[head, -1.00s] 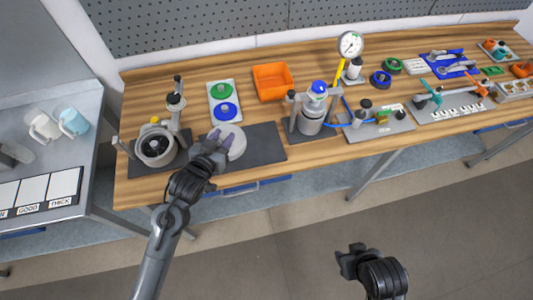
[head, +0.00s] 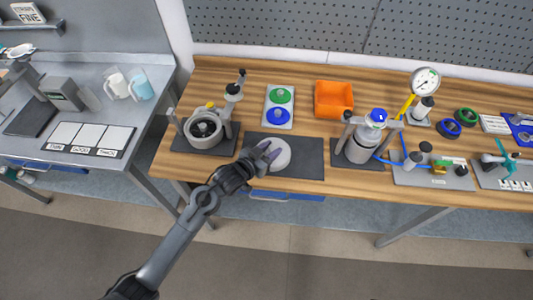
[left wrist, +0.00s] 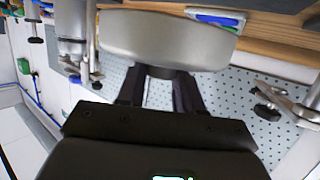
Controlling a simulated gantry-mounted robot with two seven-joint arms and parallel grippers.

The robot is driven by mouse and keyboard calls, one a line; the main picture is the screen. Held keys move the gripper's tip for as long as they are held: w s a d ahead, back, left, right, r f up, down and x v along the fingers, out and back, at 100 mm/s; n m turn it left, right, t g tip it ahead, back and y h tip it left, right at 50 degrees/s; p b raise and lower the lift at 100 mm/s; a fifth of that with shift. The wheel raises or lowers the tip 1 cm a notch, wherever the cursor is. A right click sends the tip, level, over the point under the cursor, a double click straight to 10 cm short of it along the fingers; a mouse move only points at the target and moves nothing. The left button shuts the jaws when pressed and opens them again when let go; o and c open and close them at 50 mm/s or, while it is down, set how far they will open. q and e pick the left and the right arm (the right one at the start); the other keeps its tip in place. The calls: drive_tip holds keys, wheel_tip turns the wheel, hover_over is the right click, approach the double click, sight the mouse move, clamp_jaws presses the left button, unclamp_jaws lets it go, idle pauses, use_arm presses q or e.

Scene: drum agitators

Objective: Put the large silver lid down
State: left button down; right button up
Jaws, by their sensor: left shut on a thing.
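The large silver lid (head: 281,158) is a pale grey disc over the dark mat (head: 309,168) on the wooden bench. My left gripper (head: 265,155) is shut on the lid at its left side. In the left wrist view the lid (left wrist: 160,38) fills the top middle as a thick metal disc, with the gripper's dark fingers (left wrist: 160,92) against it. I cannot tell whether the lid touches the mat or hangs just above it. My right gripper is not in view.
An open drum with a clamp frame (head: 204,131) stands left of the mat. A closed, blue-topped drum (head: 366,142) stands right. Behind are a tray with green and blue discs (head: 279,106) and an orange bin (head: 334,99). The mat's right part is bare.

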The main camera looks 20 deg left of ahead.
sight(266, 154)
use_arm(q)
drive_tip(key=shift+w+a+f, duration=0.35)
drive_tip(key=shift+a, duration=0.15)
drive_tip(key=shift+w+a+f, duration=0.3)
drive_tip(key=shift+w+a, duration=0.05)
drive_tip(key=shift+a, duration=0.15)
drive_tip(key=shift+f, duration=1.9)
drive_tip(key=shift+f, duration=0.2)
drive_tip(key=c, duration=0.7)
unclamp_jaws()
drive_tip(key=shift+f, duration=0.1)
drive_tip(key=shift+c, duration=0.2)
